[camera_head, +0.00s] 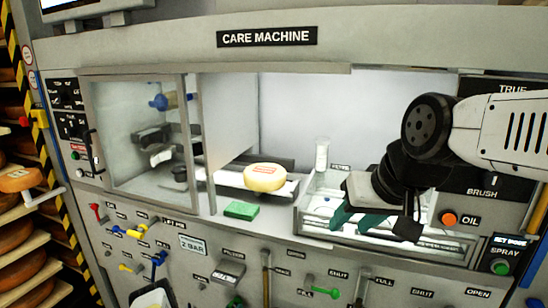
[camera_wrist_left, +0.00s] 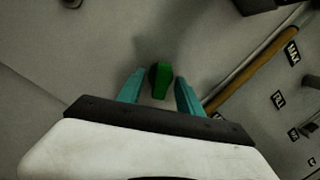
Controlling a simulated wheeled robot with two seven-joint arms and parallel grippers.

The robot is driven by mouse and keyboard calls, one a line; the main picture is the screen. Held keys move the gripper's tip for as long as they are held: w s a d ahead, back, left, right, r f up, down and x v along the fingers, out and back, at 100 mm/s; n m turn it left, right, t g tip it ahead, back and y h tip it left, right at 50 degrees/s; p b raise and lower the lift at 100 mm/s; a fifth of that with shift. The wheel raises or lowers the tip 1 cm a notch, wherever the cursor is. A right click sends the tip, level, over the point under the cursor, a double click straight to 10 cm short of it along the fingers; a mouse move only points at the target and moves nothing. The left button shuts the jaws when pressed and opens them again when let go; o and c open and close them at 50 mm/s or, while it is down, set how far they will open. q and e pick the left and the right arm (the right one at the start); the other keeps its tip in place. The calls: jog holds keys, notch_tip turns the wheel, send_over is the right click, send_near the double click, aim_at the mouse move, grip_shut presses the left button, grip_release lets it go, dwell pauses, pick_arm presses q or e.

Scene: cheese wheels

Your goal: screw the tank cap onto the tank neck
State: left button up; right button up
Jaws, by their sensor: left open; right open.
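A green knob-like piece (camera_wrist_left: 161,80) shows in the left wrist view against the grey panel. I cannot tell if it is the tank cap; no tank neck can be made out. My left gripper (camera_wrist_left: 159,77) has its teal fingers apart, one on each side of this piece, with gaps visible. A similar green piece (camera_head: 235,302) shows at the bottom edge of the head view, where my left gripper cannot be made out. My right gripper (camera_head: 352,222), in the head view, is open with teal fingers over the glass-fronted bay, apparently empty.
A cheese wheel (camera_head: 264,177) and a green block (camera_head: 241,210) rest on the machine's ledge. The panel below carries coloured valve handles (camera_head: 136,231) and a brownish upright tube (camera_head: 265,275); a similar tube (camera_wrist_left: 250,68) runs close right of my left fingers. Cheese shelves (camera_head: 22,235) stand at left.

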pick_arm(q)
jog(key=v, duration=0.7)
jog(key=shift+s, duration=0.35)
jog(key=shift+a, duration=0.15)
jog(key=shift+c, duration=0.3)
